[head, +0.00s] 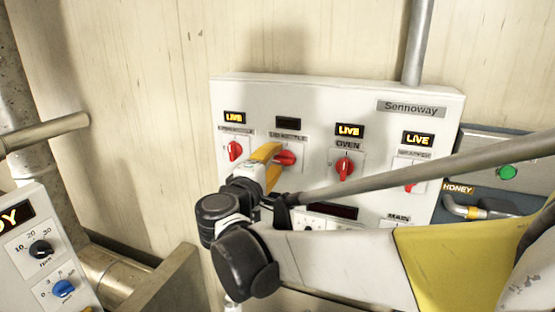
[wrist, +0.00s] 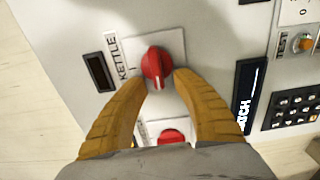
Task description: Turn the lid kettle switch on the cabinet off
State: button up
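The white cabinet (head: 300,95) carries a row of red rotary switches. The lid kettle switch (head: 285,157) is the second from the left, under a dark indicator (head: 288,123). In the wrist view the same red switch (wrist: 157,62) sits by the KETTLE label, with its white mark pointing toward my palm, crosswise to the "I" mark on the plate. My gripper (head: 272,160) is at this switch; its two orange fingers, apart, flank the knob in the wrist view (wrist: 161,80). I cannot tell whether they touch it.
The left switch (head: 235,150), the OVEN switch (head: 344,168) and the right switch (head: 411,184) have lit LIVE indicators. A grey pipe (head: 418,40) rises above the cabinet. A dial panel (head: 40,260) stands at the lower left, and a HONEY unit (head: 490,180) at right.

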jog(key=v, duration=1.2)
jog(key=shift+w+d, duration=0.1)
jog(key=shift+d, duration=0.05)
jog(key=s+d+f+m+g+b, duration=0.3)
jog(key=d+f+m+g+b, duration=0.5)
jog(key=d+f, duration=1.05)
jog(key=s+d+f+m+g+y+b, duration=0.1)
jog(key=s+d+f+m+y+b, duration=0.2)
jog(key=s+f+b, duration=0.4)
jog(key=s+d+f+m+y+b, duration=0.2)
jog(key=s+f+b, duration=0.5)
jog(key=f, duration=0.7)
jog(key=shift+s+d+f+m+g+y, duration=0.15)
jog(key=shift+d+m+g+y, duration=0.25)
jog(key=shift+m+y, duration=0.2)
